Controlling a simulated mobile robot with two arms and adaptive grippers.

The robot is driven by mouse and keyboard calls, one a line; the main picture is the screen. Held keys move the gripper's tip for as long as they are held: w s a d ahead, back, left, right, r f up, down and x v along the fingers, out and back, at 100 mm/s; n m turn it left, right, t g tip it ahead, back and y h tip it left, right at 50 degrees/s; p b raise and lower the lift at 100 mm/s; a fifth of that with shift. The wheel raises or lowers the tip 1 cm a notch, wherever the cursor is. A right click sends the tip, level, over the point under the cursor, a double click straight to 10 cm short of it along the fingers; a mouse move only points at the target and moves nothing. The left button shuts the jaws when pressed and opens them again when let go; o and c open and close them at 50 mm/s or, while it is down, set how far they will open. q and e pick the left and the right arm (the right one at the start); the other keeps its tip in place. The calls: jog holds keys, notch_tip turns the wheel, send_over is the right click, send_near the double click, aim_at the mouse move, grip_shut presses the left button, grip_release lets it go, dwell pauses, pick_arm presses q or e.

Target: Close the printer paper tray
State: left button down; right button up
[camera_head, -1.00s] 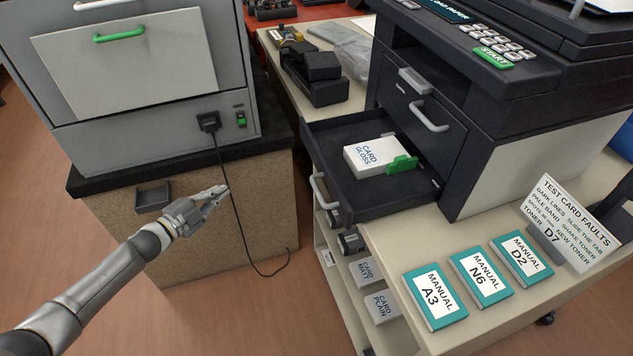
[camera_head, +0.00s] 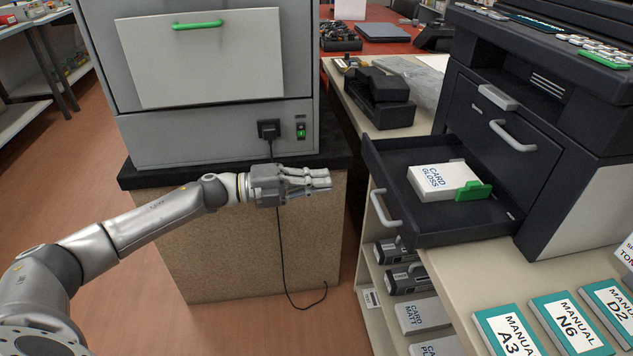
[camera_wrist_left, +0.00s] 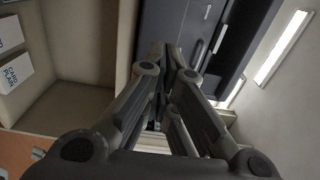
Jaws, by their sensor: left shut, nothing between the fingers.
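The printer's paper tray (camera_head: 450,233) is pulled out of the dark printer (camera_head: 560,130) toward the left, with a light handle (camera_head: 384,208) on its front. A white pack marked CARD GLOSS (camera_head: 440,181) lies in it beside a green tab (camera_head: 473,191). My left gripper (camera_head: 328,183) is shut and empty, left of the tray handle and apart from it, in front of the grey cabinet. In the left wrist view its fingers (camera_wrist_left: 172,50) are together, with dark printer parts (camera_wrist_left: 195,35) beyond them. My right gripper is not in view.
A grey machine (camera_head: 210,90) with a black cable stands on a speckled pedestal behind my left arm. Teal manuals (camera_head: 508,330) lie on the bench right of the tray. Card packs (camera_head: 422,315) sit on the shelf below. A black device (camera_head: 375,95) stands behind the tray.

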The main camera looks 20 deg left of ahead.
pick_arm(q)
jog(key=x, duration=0.9)
jog(key=shift+w+d, duration=0.15)
jog(key=shift+w, duration=0.05)
jog(key=shift+w+d, duration=0.2)
jog(key=shift+d, duration=0.1)
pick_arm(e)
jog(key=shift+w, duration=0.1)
pick_arm(q)
jog(key=shift+w+d, duration=0.15)
jog(key=shift+d, duration=0.15)
send_near(423, 168)
jog(key=x, duration=0.2)
jog(key=shift+d+f+p, duration=0.2)
jog(key=shift+d+p, duration=0.1)
jog(key=x, duration=0.6)
jog(key=shift+w+d+f+b, duration=0.15)
jog(key=shift+w+d+b, duration=0.15)
jog(key=shift+b, duration=0.1)
jog(key=shift+w+d, duration=0.3)
jog(key=shift+d, duration=0.15)
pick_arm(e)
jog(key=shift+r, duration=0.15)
pick_arm(q)
jog(key=shift+a, duration=0.15)
